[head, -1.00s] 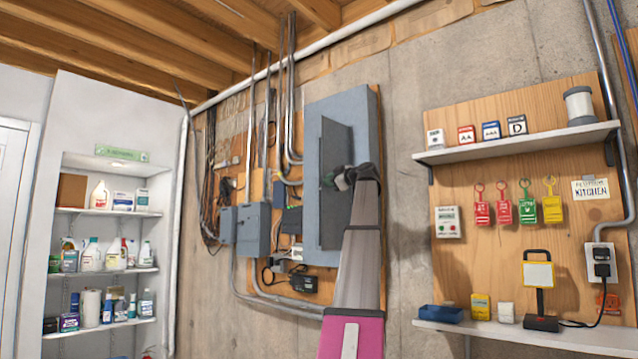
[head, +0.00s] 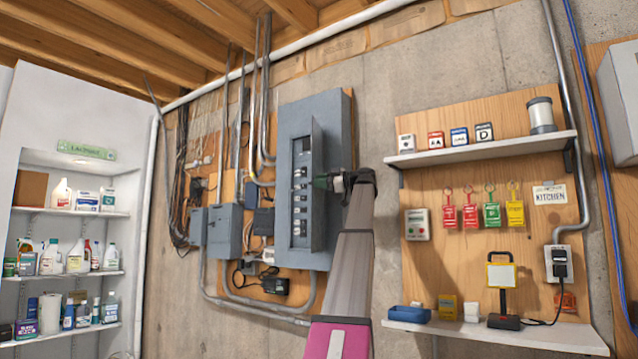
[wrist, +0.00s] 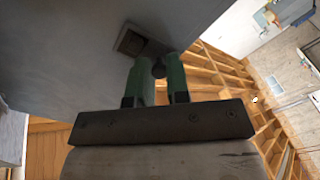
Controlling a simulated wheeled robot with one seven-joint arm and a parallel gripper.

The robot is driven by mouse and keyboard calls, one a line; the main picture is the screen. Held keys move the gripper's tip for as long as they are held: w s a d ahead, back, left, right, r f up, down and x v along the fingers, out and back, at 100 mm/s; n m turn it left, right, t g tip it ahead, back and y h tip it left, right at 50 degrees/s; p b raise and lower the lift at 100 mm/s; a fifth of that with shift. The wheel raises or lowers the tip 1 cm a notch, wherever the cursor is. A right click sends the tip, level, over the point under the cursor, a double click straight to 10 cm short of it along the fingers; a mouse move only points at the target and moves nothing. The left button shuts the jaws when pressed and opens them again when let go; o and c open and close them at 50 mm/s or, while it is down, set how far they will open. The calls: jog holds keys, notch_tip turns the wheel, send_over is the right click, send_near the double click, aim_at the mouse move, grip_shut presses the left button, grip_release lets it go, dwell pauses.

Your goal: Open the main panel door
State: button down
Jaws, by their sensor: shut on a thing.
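The main panel (head: 292,122) is a tall grey metal box on a plywood board on the concrete wall. Its door (head: 318,170) is hinged on the right side and stands swung out, with a column of breakers (head: 299,200) showing to its left. My gripper (head: 323,181) is at the door's free edge in the head view, with my arm coming up from below. In the wrist view, my gripper's green fingers (wrist: 158,72) are shut on a small dark latch or handle (wrist: 133,42) on the grey door face (wrist: 70,50). The exact grip is partly hidden.
Smaller grey boxes (head: 224,230) and conduits are left of the panel. A shelf (head: 485,148) and a hanging board with coloured tags (head: 491,212) are to the right. Bare concrete wall (head: 375,110) lies between. A storage shelf unit (head: 70,212) stands at far left.

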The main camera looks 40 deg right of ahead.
jog(key=shift+f, duration=0.15)
jog(key=c, duration=1.2)
grip_release()
jog(key=shift+o, duration=0.5)
jog(key=shift+d, duration=0.1)
jog(key=v, duration=1)
jog(key=shift+s, duration=0.35)
jog(key=shift+c, duration=0.2)
